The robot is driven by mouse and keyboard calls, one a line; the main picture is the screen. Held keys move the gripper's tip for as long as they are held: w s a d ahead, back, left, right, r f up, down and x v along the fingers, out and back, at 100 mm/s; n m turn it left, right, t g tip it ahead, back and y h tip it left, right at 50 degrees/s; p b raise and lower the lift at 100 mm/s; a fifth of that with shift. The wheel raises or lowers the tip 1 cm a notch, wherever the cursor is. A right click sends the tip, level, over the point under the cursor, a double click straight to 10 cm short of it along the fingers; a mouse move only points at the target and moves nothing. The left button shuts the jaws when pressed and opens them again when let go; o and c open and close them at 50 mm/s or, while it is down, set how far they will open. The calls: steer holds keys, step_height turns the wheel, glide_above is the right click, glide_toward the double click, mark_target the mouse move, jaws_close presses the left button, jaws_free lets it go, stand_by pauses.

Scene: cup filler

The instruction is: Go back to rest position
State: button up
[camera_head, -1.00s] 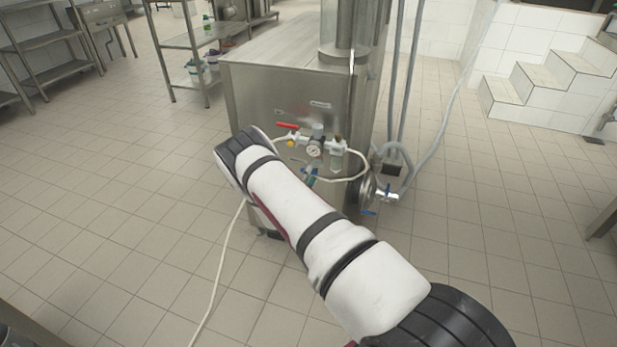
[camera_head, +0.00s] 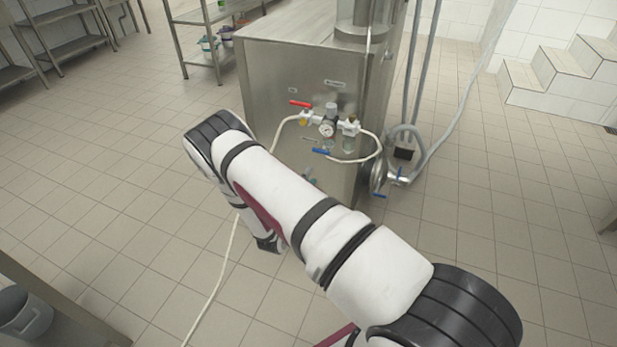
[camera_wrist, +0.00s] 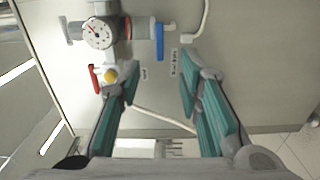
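My gripper (camera_wrist: 160,72) is open in the wrist view, its two teal-padded fingers apart with nothing between them. It faces the front panel of the steel cup filler (camera_wrist: 235,70). In the head view the cup filler (camera_head: 290,70) stands beyond my bent arm, with the red handle (camera_head: 300,104), gauge (camera_head: 327,129) and blue handle (camera_head: 321,151) in sight.
A pale hose (camera_head: 226,250) runs from the panel along the tiled floor. Pipes and a lower valve (camera_head: 396,176) stand at the machine's right side. A grey bin (camera_head: 22,315) and a table edge (camera_head: 60,305) are at lower left. Floor on the right is mostly clear.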

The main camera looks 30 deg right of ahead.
steer(key=shift+r, duration=0.1)
steer(key=s+d+r+m+g+h, duration=0.1)
steer(key=s+d+r+m+g, duration=0.15)
steer(key=r, duration=0.55)
steer(key=s+d+r+m+g+h, duration=0.1)
steer(key=s+r+m+g, duration=0.2)
steer(key=r, duration=0.4)
steer(key=s+d+r+m+g+h, duration=0.1)
steer(key=s+r+m+g, duration=0.15)
steer(key=r+g, duration=0.4)
steer(key=s+a+r+m+g+y, duration=0.25)
steer(key=s+r+y, duration=0.35)
steer(key=s+r, duration=0.75)
steer(key=s+a+r+n+t+y, duration=0.25)
steer(key=s+a+t+y, duration=0.25)
steer(key=s+a+y, duration=1)
steer(key=s+a+r+t+h+p, duration=0.1)
steer(key=s+r+h+p, duration=0.1)
steer(key=r+p, duration=0.5)
steer(key=s+a+r+t+h+p, duration=0.1)
steer(key=s+a+r+p, duration=0.1)
steer(key=r+p, duration=0.5)
steer(key=shift+s+r+n+t+h, duration=0.3)
steer(key=shift+s+r+t+h, duration=0.1)
steer(key=shift+s+r, duration=0.3)
